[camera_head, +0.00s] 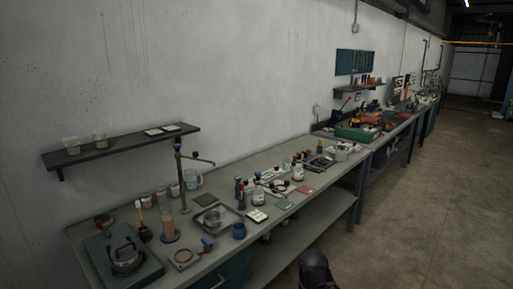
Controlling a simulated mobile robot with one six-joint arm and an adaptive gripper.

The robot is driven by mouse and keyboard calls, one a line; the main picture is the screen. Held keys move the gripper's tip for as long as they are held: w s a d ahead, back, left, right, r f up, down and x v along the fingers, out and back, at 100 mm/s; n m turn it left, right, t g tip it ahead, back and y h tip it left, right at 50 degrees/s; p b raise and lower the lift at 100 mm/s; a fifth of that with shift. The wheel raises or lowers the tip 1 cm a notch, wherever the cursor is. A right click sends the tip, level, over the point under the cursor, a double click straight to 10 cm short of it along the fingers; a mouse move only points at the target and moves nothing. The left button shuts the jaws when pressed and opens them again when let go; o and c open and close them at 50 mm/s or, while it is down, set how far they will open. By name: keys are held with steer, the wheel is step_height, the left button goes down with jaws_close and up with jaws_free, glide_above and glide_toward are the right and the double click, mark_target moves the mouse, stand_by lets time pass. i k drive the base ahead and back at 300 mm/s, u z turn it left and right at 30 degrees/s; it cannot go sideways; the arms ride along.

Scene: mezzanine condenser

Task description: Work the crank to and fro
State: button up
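I cannot make out a crank for certain. At the near left end of the grey bench (225,173), a round metal vessel or device with a raised curved handle (125,255) sits on a flat teal base (96,262). A dark upright stand (179,195) with a side arm rises behind the near bench items. On the far bench a thin red-tipped lever (346,103) slants up. A dark rounded part of my arm shows at the bottom edge, apart from the bench. My gripper's fingers are not visible.
Jars, bottles, a shallow metal tray (232,221) and small coloured pads crowd the bench. A dark wall shelf (120,147) holds two cups and white pieces. A green case (357,133) is on the far bench. The concrete floor (430,210) at right is clear.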

mark_target(98, 223)
steer(key=k, duration=1.35)
steer(key=u, duration=0.5)
steer(key=i, duration=1.8)
steer(key=u, duration=0.05)
